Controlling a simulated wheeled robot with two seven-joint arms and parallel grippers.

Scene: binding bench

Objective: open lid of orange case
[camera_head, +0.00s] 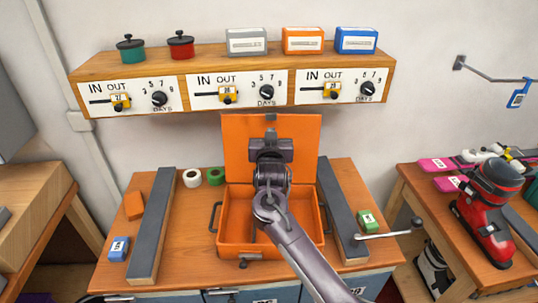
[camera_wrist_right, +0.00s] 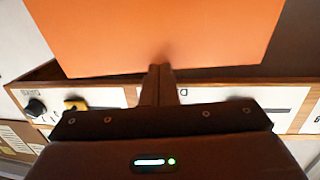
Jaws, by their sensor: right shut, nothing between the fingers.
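The orange case (camera_head: 238,232) sits on the middle of the wooden bench, its lid (camera_head: 306,148) standing up, open, at the back. My right arm reaches over the case from the front right. My right gripper (camera_head: 270,134) is shut and empty in front of the raised lid and hides part of it. In the right wrist view the closed fingers (camera_wrist_right: 160,72) point at a large orange surface (camera_wrist_right: 160,30), with fingertips at its edge; I cannot tell whether they touch. The inside of the case is partly hidden by my arm. My left gripper is not in view.
Dark grey bars (camera_head: 153,226) (camera_head: 343,208) lie on both sides of the case. A shelf (camera_head: 150,66) with dials and boxes hangs above the lid. Tape rolls (camera_head: 193,178), small blocks (camera_head: 119,249) and a crank handle (camera_head: 390,235) are nearby. A ski boot (camera_head: 487,210) stands at right.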

